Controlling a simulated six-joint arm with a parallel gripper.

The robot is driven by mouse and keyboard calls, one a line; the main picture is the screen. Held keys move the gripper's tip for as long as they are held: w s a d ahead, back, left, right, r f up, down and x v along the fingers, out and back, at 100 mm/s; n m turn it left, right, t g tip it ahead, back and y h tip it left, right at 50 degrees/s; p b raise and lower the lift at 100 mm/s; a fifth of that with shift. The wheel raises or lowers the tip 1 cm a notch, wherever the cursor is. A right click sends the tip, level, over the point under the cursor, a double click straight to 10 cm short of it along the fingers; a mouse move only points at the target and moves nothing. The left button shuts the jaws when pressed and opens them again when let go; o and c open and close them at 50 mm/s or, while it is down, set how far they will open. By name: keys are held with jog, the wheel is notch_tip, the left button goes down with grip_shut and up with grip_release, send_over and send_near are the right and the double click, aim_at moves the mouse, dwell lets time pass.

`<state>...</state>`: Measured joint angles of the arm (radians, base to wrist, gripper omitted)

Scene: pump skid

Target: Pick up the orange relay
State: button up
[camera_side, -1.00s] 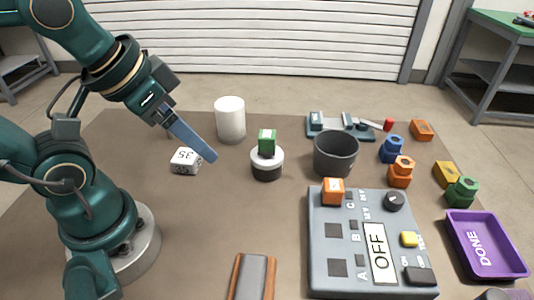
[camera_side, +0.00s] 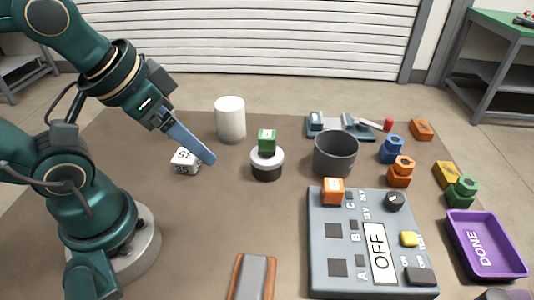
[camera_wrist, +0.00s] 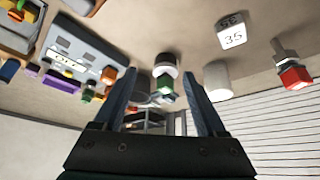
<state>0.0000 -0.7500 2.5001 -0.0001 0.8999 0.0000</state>
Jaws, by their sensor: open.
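The orange relay (camera_side: 333,190) is a small orange cube at the back left corner of the grey control panel (camera_side: 330,270), in the side view. In the wrist view an orange block (camera_wrist: 109,74) at the panel's edge appears to be the same relay. My gripper (camera_side: 212,160) is open and empty, above the table near the white block marked 35 (camera_side: 185,160). It is well to the left of the relay. In the wrist view its two fingers (camera_wrist: 163,85) stand apart, with the green cube (camera_wrist: 165,85) seen between them.
A green cube (camera_side: 267,140) sits on a round black and white base (camera_side: 267,165). A dark cup (camera_side: 336,152) stands behind the panel. A white cylinder (camera_side: 230,118), coloured nuts and blocks (camera_side: 400,172), and a purple DONE tray (camera_side: 487,244) surround it. The front left table is mostly clear.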

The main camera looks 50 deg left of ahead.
jog(key=shift+o, duration=0.3)
jog(key=shift+w, duration=0.1)
jog(key=w+a+r+m+t+y, duration=0.1)
jog(key=w+a+r+t, duration=0.1)
jog(key=w+r+t, duration=0.5)
jog(key=m+g+h, duration=0.2)
jog(key=m+h, duration=0.7)
jog(key=h, duration=0.2)
send_over(324, 187)
jog(key=a, duration=0.2)
notch_tip(324, 187, down, 13)
jog(key=shift+n+g, duration=0.5)
jog(key=f, duration=0.1)
jog(key=s+f, duration=0.1)
jog(key=f, duration=0.1)
jog(key=s+f, duration=0.1)
jog(key=shift+f, duration=0.3)
jog(key=shift+y, duration=0.3)
jog(key=shift+x, duration=2.45)
jog(key=shift+w, duration=0.1)
